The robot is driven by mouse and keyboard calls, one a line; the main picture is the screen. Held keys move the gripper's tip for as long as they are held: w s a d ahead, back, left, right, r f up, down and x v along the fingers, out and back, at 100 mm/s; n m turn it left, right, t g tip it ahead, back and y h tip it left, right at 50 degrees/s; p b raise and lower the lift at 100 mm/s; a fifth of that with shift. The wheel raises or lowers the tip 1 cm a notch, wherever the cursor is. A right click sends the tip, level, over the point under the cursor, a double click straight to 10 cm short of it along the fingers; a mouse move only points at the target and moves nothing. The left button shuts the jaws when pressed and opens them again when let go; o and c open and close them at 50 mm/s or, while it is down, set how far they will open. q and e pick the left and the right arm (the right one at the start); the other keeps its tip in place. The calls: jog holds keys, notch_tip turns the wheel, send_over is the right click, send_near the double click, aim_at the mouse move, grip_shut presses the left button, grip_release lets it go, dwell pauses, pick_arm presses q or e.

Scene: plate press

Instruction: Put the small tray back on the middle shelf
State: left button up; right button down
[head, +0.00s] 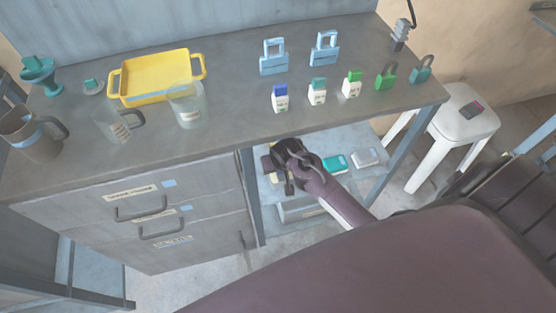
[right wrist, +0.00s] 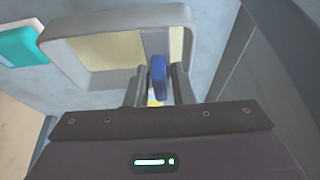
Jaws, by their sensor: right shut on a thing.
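A small grey-rimmed tray (right wrist: 85,82) with a cream inside is in the right wrist view, just beyond my fingers. A blue upright tab (right wrist: 158,77) stands at its near rim, between the fingers. My right gripper (right wrist: 157,88) is shut on this tab, which looks like the tray's handle. In the head view my right gripper (head: 287,178) is under the worktop, over the shelf (head: 350,183) in the open bay. It hides most of the tray there; I cannot tell whether the tray touches the shelf. My left gripper is not in view.
A teal box (head: 334,162) and a pale box (head: 367,157) lie on the shelf right of my gripper. The worktop above (head: 232,118) carries a yellow tray (head: 155,78), mugs, bottles and padlocks. Drawers border the bay on the left, a leg (head: 389,168) on the right.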

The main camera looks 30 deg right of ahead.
jog(key=x, duration=0.3)
jog(key=shift+s+f+b, duration=0.15)
jog(key=shift+b, duration=0.2)
jog(key=shift+f, duration=0.15)
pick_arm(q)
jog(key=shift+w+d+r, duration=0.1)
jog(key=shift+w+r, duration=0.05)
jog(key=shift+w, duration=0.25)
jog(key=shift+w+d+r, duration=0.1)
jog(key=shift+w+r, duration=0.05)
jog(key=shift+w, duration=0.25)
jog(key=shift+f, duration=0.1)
pick_arm(e)
jog(key=shift+f, duration=0.1)
jog(key=c, duration=1.3)
grip_release()
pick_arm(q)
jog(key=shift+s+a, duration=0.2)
pick_arm(e)
jog(key=shift+o, duration=0.2)
